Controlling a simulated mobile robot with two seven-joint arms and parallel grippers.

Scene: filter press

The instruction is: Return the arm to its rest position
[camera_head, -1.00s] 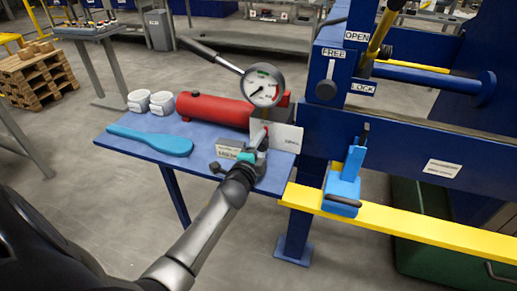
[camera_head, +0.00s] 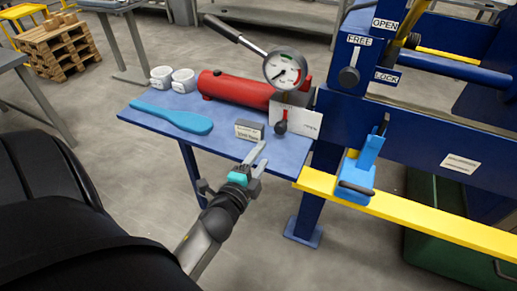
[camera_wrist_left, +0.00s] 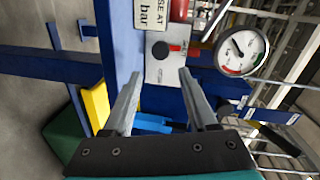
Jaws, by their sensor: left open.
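My left gripper (camera_head: 256,161) is open and empty in the head view, over the front edge of the blue side table (camera_head: 222,143). Its two fingers point toward the pump's grey valve plate and stay clear of it. In the left wrist view the open fingers (camera_wrist_left: 159,80) spread apart with nothing between them. Beyond them is the valve plate (camera_wrist_left: 155,65) with a red-and-black knob (camera_wrist_left: 162,49). In the head view the dark knob (camera_head: 281,127) stands in front of the plate. My right gripper is not in view.
On the table are a red pump cylinder (camera_head: 235,90), a round gauge (camera_head: 284,69), a blue paddle (camera_head: 180,118), two white cups (camera_head: 183,80) and a small labelled block (camera_head: 249,130). The blue press frame and a yellow rail (camera_head: 420,227) stand to the right. The floor in front is open.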

